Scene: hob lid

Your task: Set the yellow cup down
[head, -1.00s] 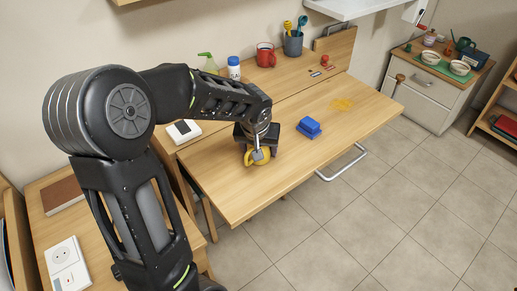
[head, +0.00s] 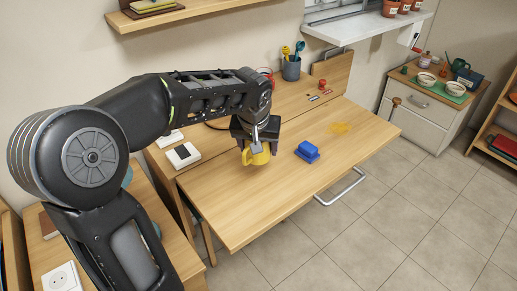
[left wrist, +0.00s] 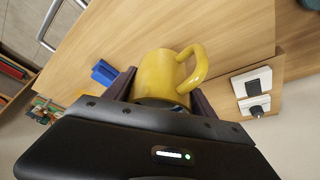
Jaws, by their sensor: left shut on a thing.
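The yellow cup (head: 256,155) is at the left part of the wooden worktop panel (head: 235,205) in the head view. My left gripper (head: 258,140) is shut on the cup from above. In the left wrist view the cup (left wrist: 160,75) sits between the two fingers (left wrist: 163,95), its handle to the right. I cannot tell whether the cup's base touches the panel or hangs just above it. My right gripper is not in view.
A blue block-like object (head: 307,151) lies right of the cup. A yellow patch (head: 340,128) marks the panel further right. A metal bar handle (head: 343,188) runs along the front edge. A grey utensil pot (head: 291,69) stands behind. The panel's front left is clear.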

